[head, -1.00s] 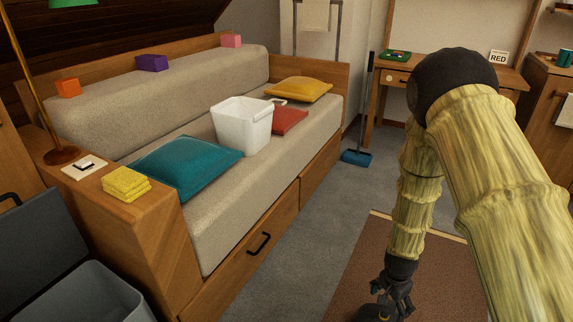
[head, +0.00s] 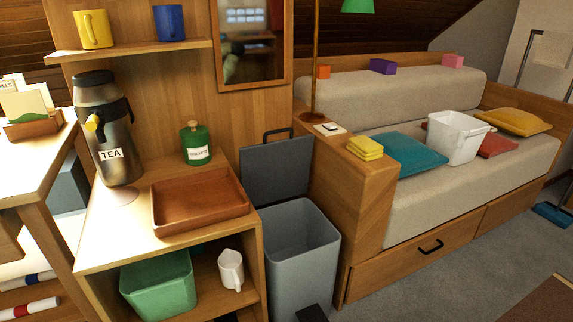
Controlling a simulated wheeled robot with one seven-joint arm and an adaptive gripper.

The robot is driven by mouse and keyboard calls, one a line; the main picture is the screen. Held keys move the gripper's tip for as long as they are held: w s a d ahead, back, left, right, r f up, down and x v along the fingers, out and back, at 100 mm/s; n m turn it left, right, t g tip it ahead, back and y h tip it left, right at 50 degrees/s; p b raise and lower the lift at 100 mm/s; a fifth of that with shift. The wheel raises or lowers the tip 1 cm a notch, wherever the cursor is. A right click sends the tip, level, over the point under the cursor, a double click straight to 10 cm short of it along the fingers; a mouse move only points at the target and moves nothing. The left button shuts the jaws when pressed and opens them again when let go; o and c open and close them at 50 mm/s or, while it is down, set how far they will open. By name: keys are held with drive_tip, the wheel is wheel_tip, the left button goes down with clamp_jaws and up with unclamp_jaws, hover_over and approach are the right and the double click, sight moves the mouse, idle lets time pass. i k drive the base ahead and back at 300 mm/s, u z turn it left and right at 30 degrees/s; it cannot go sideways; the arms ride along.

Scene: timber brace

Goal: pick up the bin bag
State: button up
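I cannot make out a bin bag in the head view. A grey bin (head: 303,262) stands on the floor between the shelf unit and the sofa, with its dark lid (head: 277,170) raised. The part of its inside that shows is plain grey; its bottom is hidden. A small dark piece (head: 311,313) sits at the bin's front foot, cut by the picture edge; I cannot tell what it is. My gripper and arm are out of view.
The shelf unit, with a brown tray (head: 166,223), a TEA flask (head: 107,135) and a green tub (head: 161,290), stands left of the bin. The sofa (head: 425,217) carries cushions and a white tub (head: 455,136). Carpet (head: 425,285) lies clear before the sofa.

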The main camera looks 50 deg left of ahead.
sight(457, 137)
drive_tip(key=u, duration=0.15)
drive_tip(key=k, duration=0.2)
drive_tip(key=z, duration=0.75)
drive_tip(key=i, duration=0.8)
drive_tip(key=u, duration=2.55)
